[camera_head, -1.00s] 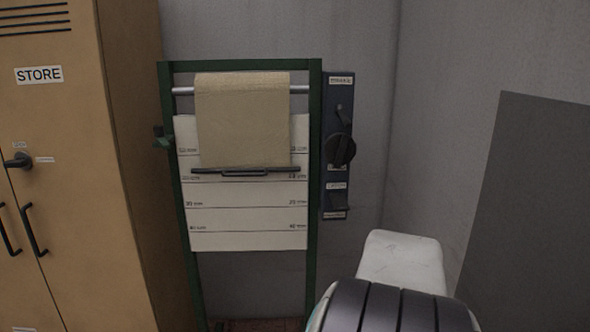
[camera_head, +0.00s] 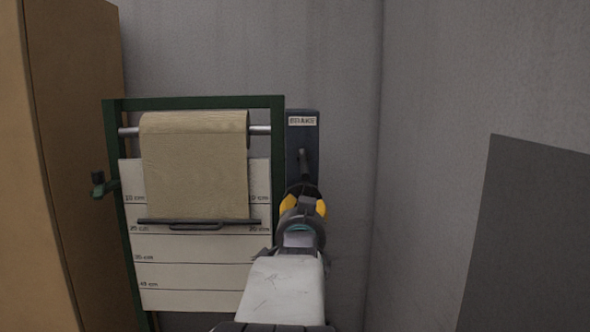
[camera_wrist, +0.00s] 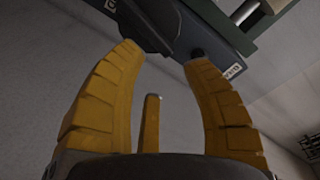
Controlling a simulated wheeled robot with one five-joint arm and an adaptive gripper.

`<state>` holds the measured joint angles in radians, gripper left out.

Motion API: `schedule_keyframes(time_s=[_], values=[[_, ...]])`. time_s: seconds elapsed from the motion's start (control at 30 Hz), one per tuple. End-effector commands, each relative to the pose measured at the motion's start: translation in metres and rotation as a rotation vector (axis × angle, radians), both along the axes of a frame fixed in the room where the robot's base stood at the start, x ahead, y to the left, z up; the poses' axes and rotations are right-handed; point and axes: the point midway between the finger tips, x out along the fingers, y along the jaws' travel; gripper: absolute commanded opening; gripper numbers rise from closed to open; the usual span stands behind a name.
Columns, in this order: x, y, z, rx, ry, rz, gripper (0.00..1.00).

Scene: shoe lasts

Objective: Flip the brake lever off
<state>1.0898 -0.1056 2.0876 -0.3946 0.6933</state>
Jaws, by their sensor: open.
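The brake lever (camera_head: 303,165) is a small dark lever on the upper part of a narrow blue panel (camera_head: 294,137), under a white BRAKE label (camera_head: 302,121). In the head view my gripper (camera_head: 304,205) is in front of the panel, just below the lever, and hides the panel's lower part. In the wrist view my yellow fingers (camera_wrist: 163,57) are spread apart with nothing between them. The panel (camera_wrist: 217,58) crosses the top of that view, and a dark knob-like end, probably the lever's (camera_wrist: 197,53), shows near the right fingertip. Contact cannot be told.
A green frame (camera_head: 195,103) with a brown paper roll (camera_head: 195,165) and a measuring board (camera_head: 200,270) stands left of the panel. A tan cabinet (camera_head: 80,150) is at far left. A grey board (camera_head: 535,240) is at right. The wall right of the panel is bare.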

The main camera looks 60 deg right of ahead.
Motion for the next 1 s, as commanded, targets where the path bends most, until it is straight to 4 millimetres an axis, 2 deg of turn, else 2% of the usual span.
schedule_keyframes(time_s=[0.2,0.4,0.63,1.0], values=[[-0.001,0.001,0.032,-0.066,-0.167,0.006,0.43],[-0.003,0.005,0.055,-0.095,-0.321,0.024,0.43],[0.002,-0.004,0.059,-0.068,-0.38,0.031,0.43],[0.022,-0.042,0.069,-0.067,-0.38,0.03,0.43]])
